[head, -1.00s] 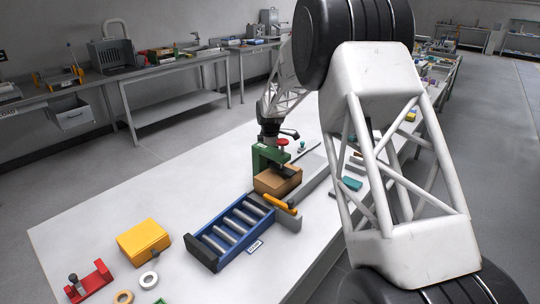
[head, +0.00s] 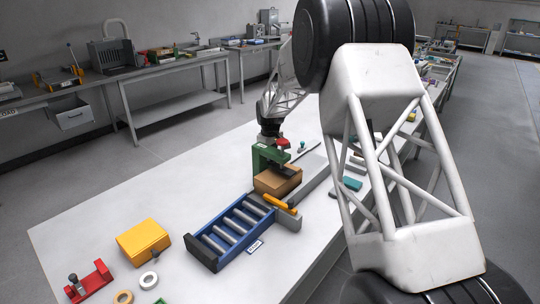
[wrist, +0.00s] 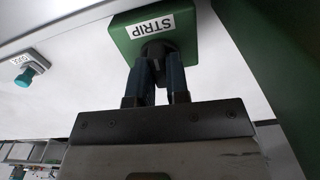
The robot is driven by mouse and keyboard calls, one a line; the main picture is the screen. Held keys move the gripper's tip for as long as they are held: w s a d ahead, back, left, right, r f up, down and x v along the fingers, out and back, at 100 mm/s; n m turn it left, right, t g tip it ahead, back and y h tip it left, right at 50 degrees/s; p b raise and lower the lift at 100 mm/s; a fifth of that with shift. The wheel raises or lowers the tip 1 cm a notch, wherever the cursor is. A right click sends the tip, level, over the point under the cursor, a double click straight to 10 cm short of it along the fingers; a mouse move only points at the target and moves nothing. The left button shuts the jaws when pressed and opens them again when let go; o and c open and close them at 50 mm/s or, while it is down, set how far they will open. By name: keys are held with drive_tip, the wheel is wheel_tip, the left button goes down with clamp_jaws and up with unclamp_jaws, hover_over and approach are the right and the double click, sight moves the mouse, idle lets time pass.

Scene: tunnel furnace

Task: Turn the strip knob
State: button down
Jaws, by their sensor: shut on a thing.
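The strip knob (wrist: 158,50) is a dark round knob on the face of a green housing (wrist: 150,28) labelled STRIP in the wrist view. My gripper (wrist: 160,65) is shut on it, one blue-grey finger on each side, so the fingers hide part of the knob. In the head view my gripper (head: 269,130) is above the green machine (head: 260,160), and the knob itself cannot be made out there.
A teal knob (wrist: 24,76) is at left in the wrist view. A yellow box (head: 143,241) stands front left.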

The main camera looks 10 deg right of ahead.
drive_tip(key=shift+m, duration=0.6)
drive_tip(key=c, duration=1.1)
unclamp_jaws()
drive_tip(key=shift+r, duration=0.1)
drive_tip(key=shift+r, duration=3.8)
